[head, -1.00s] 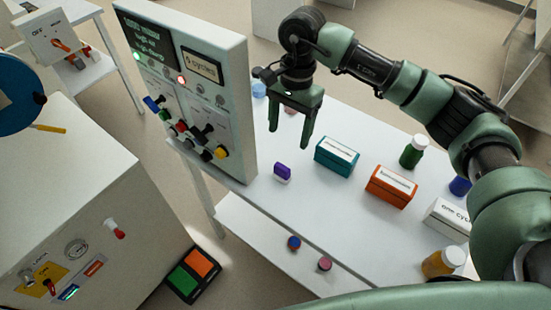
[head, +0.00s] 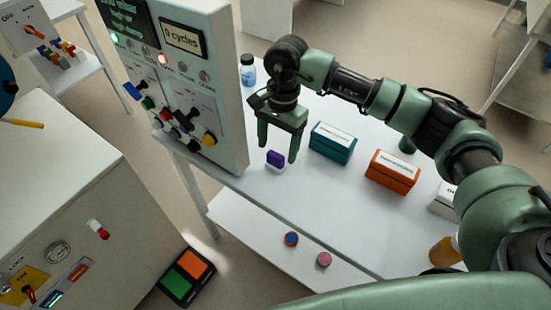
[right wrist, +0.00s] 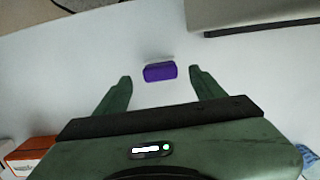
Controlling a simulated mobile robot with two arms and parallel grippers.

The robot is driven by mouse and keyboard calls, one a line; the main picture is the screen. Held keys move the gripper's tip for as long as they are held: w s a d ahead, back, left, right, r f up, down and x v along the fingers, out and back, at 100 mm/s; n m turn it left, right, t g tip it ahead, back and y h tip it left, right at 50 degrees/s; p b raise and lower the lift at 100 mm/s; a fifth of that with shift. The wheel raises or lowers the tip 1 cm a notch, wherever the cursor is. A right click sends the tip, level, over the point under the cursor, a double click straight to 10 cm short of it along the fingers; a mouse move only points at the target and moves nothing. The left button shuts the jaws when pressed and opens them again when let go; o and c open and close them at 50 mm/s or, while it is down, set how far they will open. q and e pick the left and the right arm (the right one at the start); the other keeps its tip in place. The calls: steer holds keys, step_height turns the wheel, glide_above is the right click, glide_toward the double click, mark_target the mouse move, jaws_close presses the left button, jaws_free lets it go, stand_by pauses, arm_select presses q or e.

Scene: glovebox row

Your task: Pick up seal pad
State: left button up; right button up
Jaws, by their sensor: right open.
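The seal pad looks to be the small purple block with a white lower part (head: 275,160), standing on the white table near the control panel. In the right wrist view the purple block (right wrist: 160,71) lies between and just beyond the fingertips. My right gripper (head: 277,153) is open, pointing down over the block with a finger to either side in the picture. It also shows in the right wrist view (right wrist: 160,82), with nothing between its fingers. I cannot tell whether a finger touches the block. My left gripper is not in view.
A teal box (head: 332,143) and an orange box (head: 391,172) stand right of the block. The upright control panel (head: 205,85) rises close on the left. A blue bottle (head: 248,72) stands behind.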

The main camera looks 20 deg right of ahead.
steer(key=shift+s+a+f+p, duration=0.1)
steer(key=shift+a+f+p, duration=0.1)
steer(key=shift+f, duration=0.45)
steer(key=shift+s+a+f+p, duration=0.1)
steer(key=shift+f+p, duration=0.1)
steer(key=shift+f, duration=0.95)
steer(key=c, duration=1.4)
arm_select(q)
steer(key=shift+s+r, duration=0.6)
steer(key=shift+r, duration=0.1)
arm_select(e)
steer(key=shift+c, duration=0.2)
steer(key=shift+r, duration=0.15)
step_height(320, 180, up, 20)
steer(key=b, duration=0.4)
arm_select(q)
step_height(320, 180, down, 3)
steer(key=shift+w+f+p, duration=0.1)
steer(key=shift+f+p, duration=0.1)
steer(key=shift+p, duration=0.15)
arm_select(e)
step_height(320, 180, up, 8)
glide_above(276, 154)
steer(key=shift+a, duration=0.1)
steer(key=shift+s, duration=0.1)
